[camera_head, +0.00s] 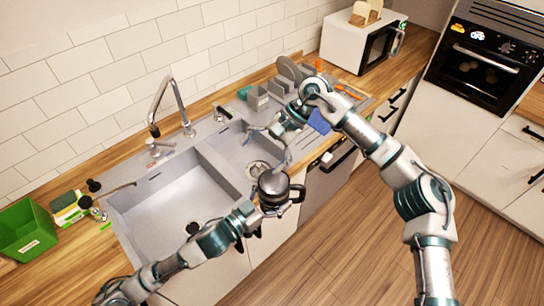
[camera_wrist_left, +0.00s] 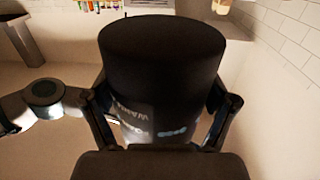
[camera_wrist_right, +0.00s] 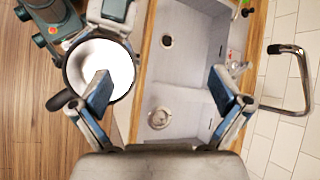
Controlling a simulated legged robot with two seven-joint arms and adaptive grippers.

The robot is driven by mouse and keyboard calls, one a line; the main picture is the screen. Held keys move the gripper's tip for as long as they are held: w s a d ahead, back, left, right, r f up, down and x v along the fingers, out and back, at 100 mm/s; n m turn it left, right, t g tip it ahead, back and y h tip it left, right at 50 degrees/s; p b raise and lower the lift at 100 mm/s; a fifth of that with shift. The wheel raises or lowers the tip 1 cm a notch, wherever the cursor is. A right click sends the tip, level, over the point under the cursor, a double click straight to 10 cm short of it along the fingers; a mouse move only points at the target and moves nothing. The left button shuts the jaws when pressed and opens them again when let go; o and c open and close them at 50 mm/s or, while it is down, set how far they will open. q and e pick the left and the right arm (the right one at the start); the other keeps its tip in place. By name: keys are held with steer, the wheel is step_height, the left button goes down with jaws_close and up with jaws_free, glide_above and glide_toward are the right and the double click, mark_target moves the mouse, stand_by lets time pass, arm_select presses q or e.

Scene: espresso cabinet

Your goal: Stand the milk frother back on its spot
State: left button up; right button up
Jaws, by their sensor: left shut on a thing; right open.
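The milk frother (camera_head: 274,185) is a dark, rounded vessel with a black handle on its right side in the head view. My left gripper (camera_head: 262,207) is shut on it and holds it above the counter's front edge, beside the sink. In the left wrist view the frother's dark body (camera_wrist_left: 160,65), with upside-down printing, fills the space between the fingers (camera_wrist_left: 162,112). The right wrist view shows its round white face and dark rim (camera_wrist_right: 112,65). My right gripper (camera_wrist_right: 163,92) is open and empty, over the sink side near the frother. I cannot tell which place is its spot.
A double sink (camera_head: 175,200) with a tap (camera_head: 170,105) lies left of the frother. A green bin (camera_head: 27,232) and sponge stand at far left. A dish rack (camera_head: 285,80) and a white microwave (camera_head: 360,40) stand behind. Wooden floor is open at lower right.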

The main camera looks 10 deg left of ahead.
arm_select(q)
steer(key=shift+s+a, duration=0.1)
steer(key=shift+a, duration=0.25)
arm_select(e)
steer(key=s+d+r+n+t+h, duration=0.1)
steer(key=s+r+n+t+h, duration=0.1)
steer(key=s+n+t+h, duration=0.3)
arm_select(q)
steer(key=shift+d, duration=0.2)
arm_select(e)
steer(key=h, duration=0.2)
glide_above(271, 187)
steer(key=s, duration=0.3)
steer(key=shift+g, duration=0.4)
steer(key=f, duration=1)
steer(key=shift+s+d, duration=0.15)
steer(key=shift+d, duration=0.15)
arm_select(q)
steer(key=shift+a, duration=0.15)
arm_select(e)
steer(key=shift+a+f, duration=0.2)
steer(key=shift+f, duration=0.4)
steer(key=shift+d, duration=0.1)
arm_select(q)
steer(key=shift+d, duration=0.2)
arm_select(e)
steer(key=shift+d, duration=0.1)
